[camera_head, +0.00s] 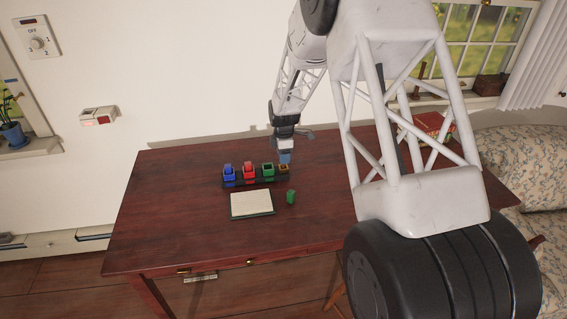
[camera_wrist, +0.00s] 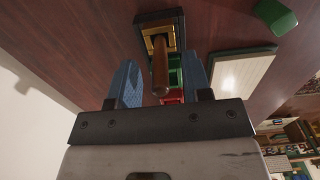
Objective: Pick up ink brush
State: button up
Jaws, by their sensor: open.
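The ink brush shows in the wrist view as a brown wooden handle (camera_wrist: 160,68). It rises from a gold-brown square holder (camera_wrist: 161,38) at the end of a dark tray (camera_wrist: 140,18). My gripper (camera_wrist: 160,75) is open, with one blue finger on each side of the handle. I see gaps between the handle and both fingers. In the head view my gripper (camera_head: 285,158) points down at the right end of the tray, just over the brown holder (camera_head: 284,168). The brush itself is hard to make out there.
Blue (camera_head: 229,175), red (camera_head: 249,173) and green (camera_head: 268,170) pieces stand in the tray beside the holder. A white pad (camera_head: 251,203) and a loose green block (camera_head: 291,196) lie in front. Red books (camera_head: 432,124) are at the right. The desk's left side (camera_head: 165,205) is clear.

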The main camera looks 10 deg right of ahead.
dwell(0.5)
grip_shut()
jog(key=shift+r, duration=5)
